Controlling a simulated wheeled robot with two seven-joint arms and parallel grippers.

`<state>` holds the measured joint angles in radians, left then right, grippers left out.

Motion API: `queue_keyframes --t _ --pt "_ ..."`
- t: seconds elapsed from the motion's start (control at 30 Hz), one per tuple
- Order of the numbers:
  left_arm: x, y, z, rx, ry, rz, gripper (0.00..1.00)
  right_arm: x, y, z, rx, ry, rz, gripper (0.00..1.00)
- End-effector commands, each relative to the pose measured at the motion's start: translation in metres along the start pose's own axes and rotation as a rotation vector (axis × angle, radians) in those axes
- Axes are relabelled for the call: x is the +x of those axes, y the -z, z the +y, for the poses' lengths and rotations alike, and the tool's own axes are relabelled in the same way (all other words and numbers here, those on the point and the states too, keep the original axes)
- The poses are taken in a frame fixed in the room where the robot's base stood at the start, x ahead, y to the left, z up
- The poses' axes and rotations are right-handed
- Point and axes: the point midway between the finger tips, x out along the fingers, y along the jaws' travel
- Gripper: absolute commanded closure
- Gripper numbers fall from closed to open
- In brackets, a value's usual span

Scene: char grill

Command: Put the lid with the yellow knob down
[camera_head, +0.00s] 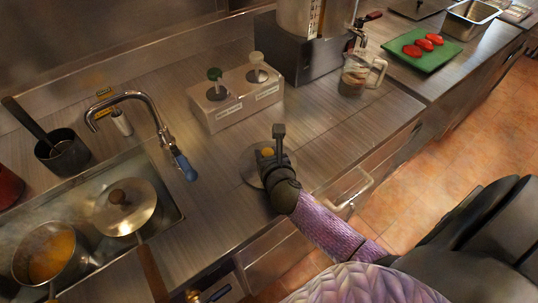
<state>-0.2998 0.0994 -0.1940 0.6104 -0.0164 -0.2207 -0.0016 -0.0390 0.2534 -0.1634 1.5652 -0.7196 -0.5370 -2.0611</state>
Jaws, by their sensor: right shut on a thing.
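The lid with the yellow knob (247,168) is a round, metallic disc at the steel counter, just right of the sink. Its yellow knob (267,152) shows beside my gripper's fingers. My right gripper (276,145) is over the lid and shut on its knob; the wrist hides the lid's right part. I cannot tell whether the lid touches the counter or hangs slightly above it. My left gripper is not in view.
A faucet (138,98) and a pump dispenser box (236,95) stand behind. A lidded pan (124,207) and a pot of orange food (50,254) sit at the left. A glass pitcher (355,77) and green tray (424,58) are at the right. Bare counter (208,190) surrounds the lid.

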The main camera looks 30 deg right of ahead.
Motion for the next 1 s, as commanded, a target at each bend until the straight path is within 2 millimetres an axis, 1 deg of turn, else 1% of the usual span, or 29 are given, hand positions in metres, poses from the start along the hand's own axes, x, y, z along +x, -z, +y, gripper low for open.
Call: queue_keyframes --t 0.17,0.3,0.33,0.37,0.4,0.47,0.5,0.7,0.8,0.87,0.97,1.0 --pt "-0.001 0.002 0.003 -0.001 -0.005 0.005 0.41 0.000 -0.002 0.000 0.000 -0.001 -0.003 1.00" --pt "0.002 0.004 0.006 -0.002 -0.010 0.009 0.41 0.002 0.002 0.000 -0.001 -0.001 -0.002 1.00" --pt "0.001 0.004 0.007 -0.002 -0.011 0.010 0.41 0.001 0.002 0.000 -0.001 -0.001 -0.002 0.47" --pt "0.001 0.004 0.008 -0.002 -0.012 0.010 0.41 0.001 0.001 0.000 0.000 -0.001 -0.002 0.40" --pt "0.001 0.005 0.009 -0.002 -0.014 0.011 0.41 0.001 0.001 0.000 0.000 -0.001 -0.002 0.32" --pt "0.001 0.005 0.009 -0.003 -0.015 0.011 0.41 0.001 0.001 0.000 0.000 -0.001 -0.002 0.19" --pt "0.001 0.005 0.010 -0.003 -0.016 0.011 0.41 0.001 0.001 0.000 0.000 -0.001 -0.002 0.18" --pt "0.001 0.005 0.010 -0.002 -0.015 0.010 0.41 0.001 0.001 0.000 0.000 -0.001 -0.002 0.18" --pt "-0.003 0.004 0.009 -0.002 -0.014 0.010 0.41 -0.002 -0.003 0.000 0.001 -0.001 -0.002 0.18" --pt "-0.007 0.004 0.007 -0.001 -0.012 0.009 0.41 -0.011 -0.003 0.000 -0.001 -0.002 -0.001 0.18" --pt "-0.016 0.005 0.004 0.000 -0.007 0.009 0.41 -0.035 -0.004 0.000 0.000 -0.002 0.001 0.18" --pt "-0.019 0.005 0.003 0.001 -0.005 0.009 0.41 -0.046 -0.004 0.000 -0.001 -0.003 0.000 0.18"
